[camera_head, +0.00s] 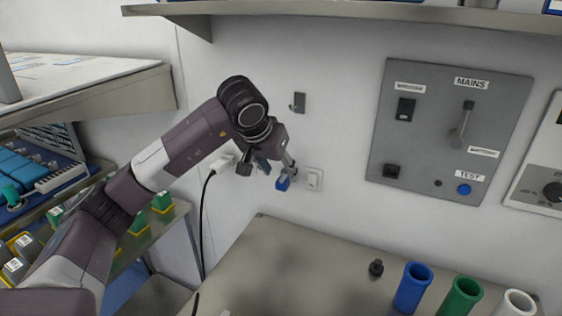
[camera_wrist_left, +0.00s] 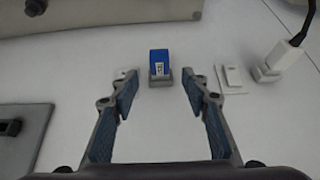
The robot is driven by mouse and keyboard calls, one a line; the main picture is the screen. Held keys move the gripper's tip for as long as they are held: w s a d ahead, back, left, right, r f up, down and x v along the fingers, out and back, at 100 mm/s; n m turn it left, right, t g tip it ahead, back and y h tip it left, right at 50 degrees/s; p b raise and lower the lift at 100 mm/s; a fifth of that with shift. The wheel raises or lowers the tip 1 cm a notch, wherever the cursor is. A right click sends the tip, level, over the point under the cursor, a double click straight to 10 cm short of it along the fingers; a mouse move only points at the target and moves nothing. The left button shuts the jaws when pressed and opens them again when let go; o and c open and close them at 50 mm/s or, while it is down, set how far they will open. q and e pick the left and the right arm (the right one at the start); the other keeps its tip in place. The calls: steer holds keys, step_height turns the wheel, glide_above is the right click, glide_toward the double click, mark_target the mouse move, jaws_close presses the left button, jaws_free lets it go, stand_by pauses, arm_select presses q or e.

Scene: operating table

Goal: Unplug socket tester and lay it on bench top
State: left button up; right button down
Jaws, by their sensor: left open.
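The socket tester (camera_head: 283,183) is a small blue block plugged into the wall, just left of a white switch plate. In the left wrist view the tester (camera_wrist_left: 160,62) has a white label and a grey base against the wall, in the middle between the fingers. My left gripper (camera_head: 267,166) is open and faces the wall at the tester. In the left wrist view its two fingers (camera_wrist_left: 160,80) stand apart on either side of the tester, with gaps on both sides. The grey bench top (camera_head: 300,262) lies below. My right gripper is out of view.
A white plug (camera_head: 222,163) with a black cable sits left of the tester. A grey MAINS panel (camera_head: 425,150) is on the wall at right. Blue (camera_head: 412,290), green (camera_head: 460,298) and white (camera_head: 515,304) cups and a dark knob (camera_head: 376,268) stand on the bench's right; its middle is clear.

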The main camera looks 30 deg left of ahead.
mark_target(283, 178)
arm_select(q)
steer(key=x, duration=0.4)
steer(key=shift+w+f+p, duration=0.2)
steer(key=shift+p, duration=0.15)
steer(key=shift+w+f, duration=0.1)
steer(key=shift+f, duration=0.05)
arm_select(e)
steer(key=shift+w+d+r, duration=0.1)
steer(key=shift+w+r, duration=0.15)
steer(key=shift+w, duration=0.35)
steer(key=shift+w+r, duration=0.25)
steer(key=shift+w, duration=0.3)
arm_select(q)
steer(key=shift+c, duration=1)
jaws_close()
steer(key=c, duration=0.6)
jaws_free()
jaws_close()
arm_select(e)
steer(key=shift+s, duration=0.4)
